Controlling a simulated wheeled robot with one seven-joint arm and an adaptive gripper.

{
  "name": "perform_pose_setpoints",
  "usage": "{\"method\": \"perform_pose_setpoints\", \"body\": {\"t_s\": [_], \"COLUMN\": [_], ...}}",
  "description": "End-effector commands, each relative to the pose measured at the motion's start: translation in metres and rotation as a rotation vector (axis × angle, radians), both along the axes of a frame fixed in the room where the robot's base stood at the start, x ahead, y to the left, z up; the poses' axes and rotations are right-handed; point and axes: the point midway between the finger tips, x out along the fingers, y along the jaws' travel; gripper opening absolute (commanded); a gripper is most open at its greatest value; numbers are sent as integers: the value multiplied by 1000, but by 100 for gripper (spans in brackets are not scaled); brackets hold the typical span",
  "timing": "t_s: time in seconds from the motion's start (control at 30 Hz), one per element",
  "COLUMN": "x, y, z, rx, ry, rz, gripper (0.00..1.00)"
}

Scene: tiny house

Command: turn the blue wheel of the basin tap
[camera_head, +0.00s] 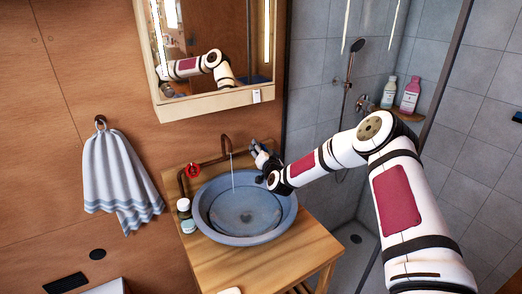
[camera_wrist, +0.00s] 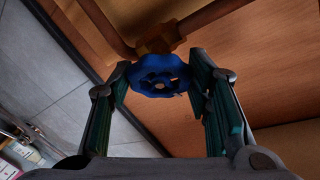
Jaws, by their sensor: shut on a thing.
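The blue wheel (camera_wrist: 160,75) shows in the wrist view between the two fingertips of my gripper (camera_wrist: 162,82). My gripper is shut on the blue wheel, with a finger against each side of it. A brass-coloured valve body (camera_wrist: 158,38) and copper pipe sit just behind the wheel. In the head view my gripper (camera_head: 262,158) is at the right of the tap spout (camera_head: 227,148) and hides most of the blue wheel. A thin stream of water runs from the spout into the grey basin (camera_head: 285,213). A red wheel (camera_head: 193,170) is on the pipe at the left.
A small bottle (camera_head: 185,212) stands on the wooden counter (camera_head: 225,268) left of the basin. The mirror cabinet (camera_head: 215,103) hangs above the tap. A towel (camera_head: 118,175) hangs at the left. The shower with pink and white bottles (camera_head: 410,95) is at the right.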

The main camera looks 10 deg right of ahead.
Motion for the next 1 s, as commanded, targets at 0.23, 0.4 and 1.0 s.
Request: {"method": "perform_pose_setpoints", "body": {"t_s": [0.23,0.4,1.0], "x": [0,0,0], "y": [-1,-1,-1], "z": [1,1,1], "rx": [95,125,135], "ry": [30,40,42], "rz": [-50,-66,-70], "gripper": [17,17,66]}}
